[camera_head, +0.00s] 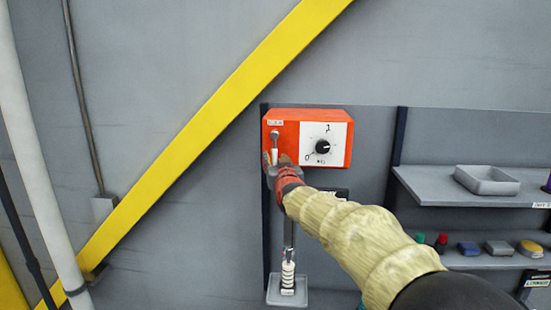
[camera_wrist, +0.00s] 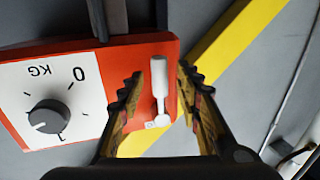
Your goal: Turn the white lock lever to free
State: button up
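The white lock lever (camera_wrist: 158,82) is on the left part of an orange box (camera_head: 313,116) on the wall. In the head view the lever (camera_head: 275,152) hangs down from its pivot, its white grip at the lower end. In the wrist view, which is turned over, the grip points up the picture. My gripper (camera_wrist: 161,80) is open, one finger on each side of the lever, with a gap showing on both sides. In the head view my gripper (camera_head: 276,161) is at the lever's lower end and partly hides it.
A black knob (camera_head: 322,147) on a white dial marked 0 and 1 is right of the lever. A yellow diagonal beam (camera_head: 200,125) crosses the wall at left. Shelves (camera_head: 460,186) with a grey tray (camera_head: 487,180) are at right. A white ribbed part (camera_head: 288,274) stands below the box.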

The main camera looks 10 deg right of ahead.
jog(key=shift+w, duration=0.2)
jog(key=shift+s, duration=0.1)
jog(key=shift+c, duration=0.7)
jog(key=c, duration=0.7)
grip_shut()
